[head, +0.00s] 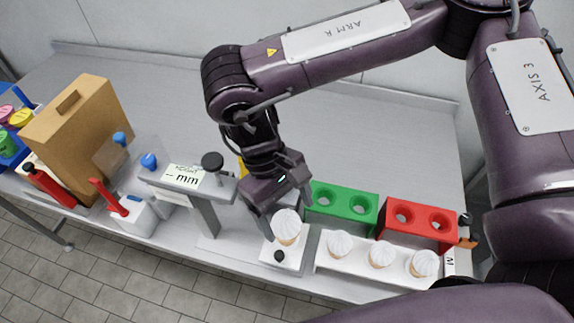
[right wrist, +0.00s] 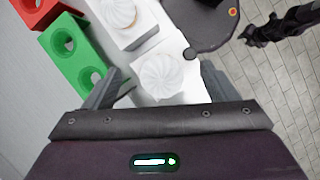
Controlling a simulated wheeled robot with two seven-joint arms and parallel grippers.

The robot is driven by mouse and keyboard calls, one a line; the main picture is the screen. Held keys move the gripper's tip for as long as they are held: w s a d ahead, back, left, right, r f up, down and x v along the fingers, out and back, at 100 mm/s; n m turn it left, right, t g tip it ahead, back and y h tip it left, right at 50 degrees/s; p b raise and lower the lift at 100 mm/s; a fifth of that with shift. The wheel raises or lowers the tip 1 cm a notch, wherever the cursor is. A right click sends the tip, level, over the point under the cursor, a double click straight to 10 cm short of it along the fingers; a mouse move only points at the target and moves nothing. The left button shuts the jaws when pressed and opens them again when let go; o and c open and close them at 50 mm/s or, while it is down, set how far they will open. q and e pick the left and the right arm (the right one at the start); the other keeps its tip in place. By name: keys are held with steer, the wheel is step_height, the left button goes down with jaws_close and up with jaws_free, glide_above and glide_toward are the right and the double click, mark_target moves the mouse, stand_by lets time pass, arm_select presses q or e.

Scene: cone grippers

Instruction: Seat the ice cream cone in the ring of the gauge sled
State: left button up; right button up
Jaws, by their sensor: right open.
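The ice cream cone (head: 287,223) has a white swirl top and stands on the white gauge sled (head: 295,258), which has a black knob. My right gripper (head: 286,218) is open, with its fingers on either side of the cone. In the right wrist view the cone (right wrist: 161,78) shows from above between the fingers of my gripper (right wrist: 160,75), with gaps at both sides. The swirl top hides the ring and the cone's lower part, so how deep it sits cannot be told. My left gripper is not recognisable in either view.
The height gauge (head: 187,178) stands left of the sled. A white rack (head: 360,268) with three cones lies to the right. Behind are green (head: 342,205) and red (head: 420,222) holed blocks. A brown box (head: 80,135) stands far left. The back of the table is clear.

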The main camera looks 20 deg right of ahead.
step_height(320, 180, up, 15)
stand_by(0.3)
steer(key=shift+f, duration=0.1)
stand_by(0.4)
